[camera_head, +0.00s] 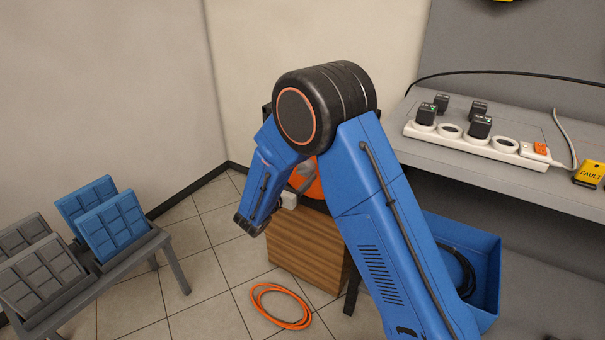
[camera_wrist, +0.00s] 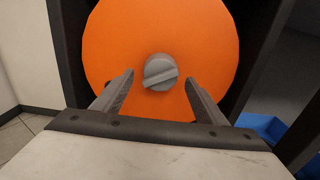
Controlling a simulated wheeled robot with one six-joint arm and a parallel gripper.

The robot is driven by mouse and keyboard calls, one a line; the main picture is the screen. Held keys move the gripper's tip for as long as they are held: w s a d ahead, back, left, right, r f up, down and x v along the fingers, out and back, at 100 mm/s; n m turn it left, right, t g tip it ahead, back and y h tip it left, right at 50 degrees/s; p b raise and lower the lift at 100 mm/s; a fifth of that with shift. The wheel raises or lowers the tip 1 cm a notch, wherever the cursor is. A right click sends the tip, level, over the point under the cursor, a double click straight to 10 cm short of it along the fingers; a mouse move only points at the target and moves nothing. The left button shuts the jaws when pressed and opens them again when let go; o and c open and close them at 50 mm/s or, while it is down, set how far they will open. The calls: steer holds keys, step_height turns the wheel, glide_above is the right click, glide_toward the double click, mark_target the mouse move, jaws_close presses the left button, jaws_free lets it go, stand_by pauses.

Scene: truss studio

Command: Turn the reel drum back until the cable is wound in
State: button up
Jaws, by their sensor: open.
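The orange reel drum (camera_wrist: 115,62) fills the middle of the wrist view, with a grey round hub knob (camera_wrist: 160,72) at its centre. In the head view only a small part of the drum (camera_head: 314,190) shows behind my arm. An orange cable (camera_head: 281,306) lies in loose loops on the tiled floor in front of the wooden cabinet. My gripper (camera_wrist: 158,88) is open, its two fingers on either side of the knob with a gap at each side. In the head view my gripper is mostly hidden by my arm.
The wooden cabinet (camera_head: 300,245) stands under the drum. A blue bin (camera_head: 485,270) with black cable is at right. A grey shelf (camera_head: 440,155) holds a white power strip (camera_head: 470,142) and a yellow fault tag (camera_head: 590,172). A low rack (camera_head: 150,246) with blue and grey panels is at left.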

steer(key=shift+x, duration=1.25)
steer(key=shift+c, duration=0.2)
steer(key=c, duration=1.4)
steer(key=shift+c, duration=0.2)
